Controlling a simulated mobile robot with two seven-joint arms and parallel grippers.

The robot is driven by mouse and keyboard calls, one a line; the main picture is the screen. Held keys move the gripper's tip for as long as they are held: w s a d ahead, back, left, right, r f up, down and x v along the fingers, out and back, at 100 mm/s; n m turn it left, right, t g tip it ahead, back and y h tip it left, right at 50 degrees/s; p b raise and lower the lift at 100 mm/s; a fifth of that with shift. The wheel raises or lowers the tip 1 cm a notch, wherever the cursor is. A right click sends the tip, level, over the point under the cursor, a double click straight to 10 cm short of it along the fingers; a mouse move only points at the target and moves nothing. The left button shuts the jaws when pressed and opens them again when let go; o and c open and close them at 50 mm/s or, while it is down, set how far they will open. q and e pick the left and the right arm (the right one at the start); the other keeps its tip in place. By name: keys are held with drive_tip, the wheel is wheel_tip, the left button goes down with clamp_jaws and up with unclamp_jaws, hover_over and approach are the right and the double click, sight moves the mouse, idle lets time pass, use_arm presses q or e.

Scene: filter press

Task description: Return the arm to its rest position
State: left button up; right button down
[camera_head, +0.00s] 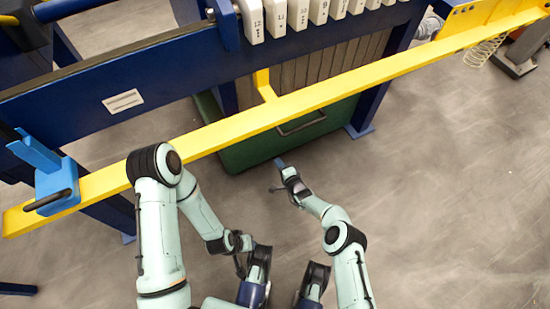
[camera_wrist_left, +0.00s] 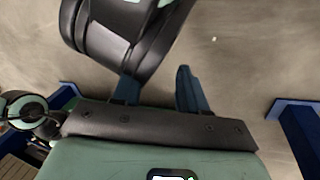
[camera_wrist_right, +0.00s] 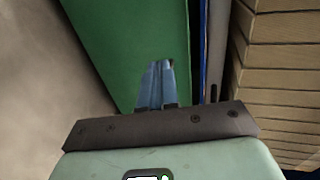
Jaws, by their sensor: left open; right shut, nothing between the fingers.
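My right gripper (camera_head: 280,163) reaches forward over the floor, just in front of the green bin under the press. In the right wrist view its blue fingers (camera_wrist_right: 157,84) are together with nothing between them, seen against the green surface; I cannot tell whether they touch it. My left arm is folded back on the left side. The left gripper's fingers (camera_wrist_left: 157,90) are apart and empty in the left wrist view, with a dark rounded part of my own body close to them. In the head view the left fingers are too small and hidden to make out.
The green bin (camera_head: 242,155) with a handle stands under the filter press. A yellow bar (camera_head: 330,92) crosses above it, with a blue bracket (camera_head: 55,185) at its left end. White numbered plate ends (camera_head: 276,15) line the top. Bare floor (camera_head: 450,190) lies to the right.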

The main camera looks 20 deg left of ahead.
use_arm(q)
drive_tip(key=s+d+r+g+h+p, duration=0.1)
drive_tip(key=s+d+r+g+p, duration=0.1)
drive_tip(key=s+r, duration=0.3)
drive_tip(key=shift+s+d+p, duration=0.5)
drive_tip(key=shift+s+p, duration=0.2)
drive_tip(key=shift+s, duration=0.05)
use_arm(e)
drive_tip(key=v, duration=0.4)
drive_tip(key=shift+s+d, duration=0.25)
drive_tip(key=shift+s, duration=0.05)
